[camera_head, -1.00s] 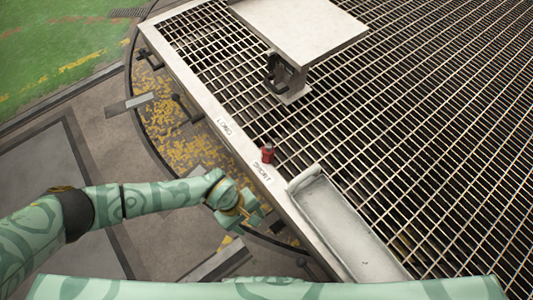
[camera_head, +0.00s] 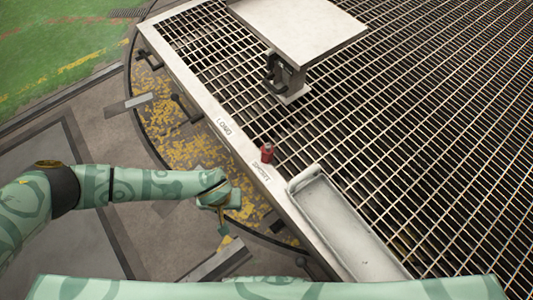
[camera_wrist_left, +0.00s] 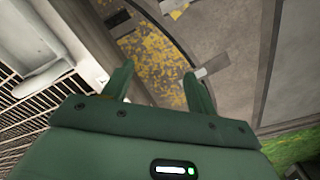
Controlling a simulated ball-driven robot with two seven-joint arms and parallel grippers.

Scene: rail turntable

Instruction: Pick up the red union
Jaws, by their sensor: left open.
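The red union (camera_head: 267,152) is a small red piece standing on the light border strip of the grating, beside the printed labels. My left gripper (camera_head: 224,221) is left of and below the union in the head view, out past the strip's outer edge and clear of it. In the left wrist view its two green fingers (camera_wrist_left: 158,90) are spread apart with nothing between them. The union is not visible in the left wrist view. My right gripper is not in view.
A grey tray (camera_head: 340,225) lies on the grating (camera_head: 420,130) right of the union. A pale table (camera_head: 300,30) on a post with a dark clamp (camera_head: 275,75) stands at the back. Dark handles (camera_head: 185,108) stick out from the strip's outer side.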

